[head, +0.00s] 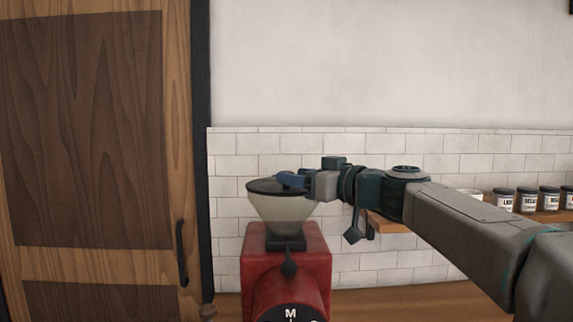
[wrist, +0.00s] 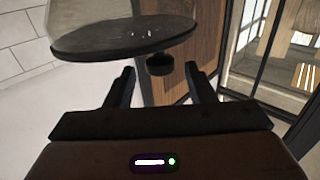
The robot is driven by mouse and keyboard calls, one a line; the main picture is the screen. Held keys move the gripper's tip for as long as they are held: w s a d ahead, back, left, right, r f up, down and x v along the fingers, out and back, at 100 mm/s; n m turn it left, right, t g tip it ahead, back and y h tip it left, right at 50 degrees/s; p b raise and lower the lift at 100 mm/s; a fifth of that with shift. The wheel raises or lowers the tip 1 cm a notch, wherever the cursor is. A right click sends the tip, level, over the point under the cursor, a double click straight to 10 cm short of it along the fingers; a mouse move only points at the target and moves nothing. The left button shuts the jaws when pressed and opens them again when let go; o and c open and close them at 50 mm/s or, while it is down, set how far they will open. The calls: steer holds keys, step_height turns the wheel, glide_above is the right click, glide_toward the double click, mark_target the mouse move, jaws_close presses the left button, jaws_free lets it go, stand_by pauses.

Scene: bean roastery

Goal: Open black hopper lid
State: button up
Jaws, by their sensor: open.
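The black hopper lid (head: 262,186) lies flat on top of the translucent cone hopper (head: 278,212) of a red grinder (head: 285,262). In the wrist view the lid (wrist: 120,41) shows as a dark disc, with the hopper (wrist: 115,12) above it in the picture. A short black knob (wrist: 160,66) stands out from the lid. My gripper (head: 289,180) is at the lid's right part in the head view. In the wrist view my gripper (wrist: 159,72) is open, with the knob between its fingertips and gaps visible on both sides.
A wooden door (head: 90,130) with a black handle (head: 181,252) is at the left. A wooden shelf (head: 540,216) with several labelled jars (head: 528,200) is on the tiled wall (head: 420,160) at the right. The space above the lid is clear.

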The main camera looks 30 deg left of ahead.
steer(key=shift+p+x, duration=0.5)
steer(key=shift+x, duration=1.3)
jaws_close()
steer(key=shift+d+r, duration=0.1)
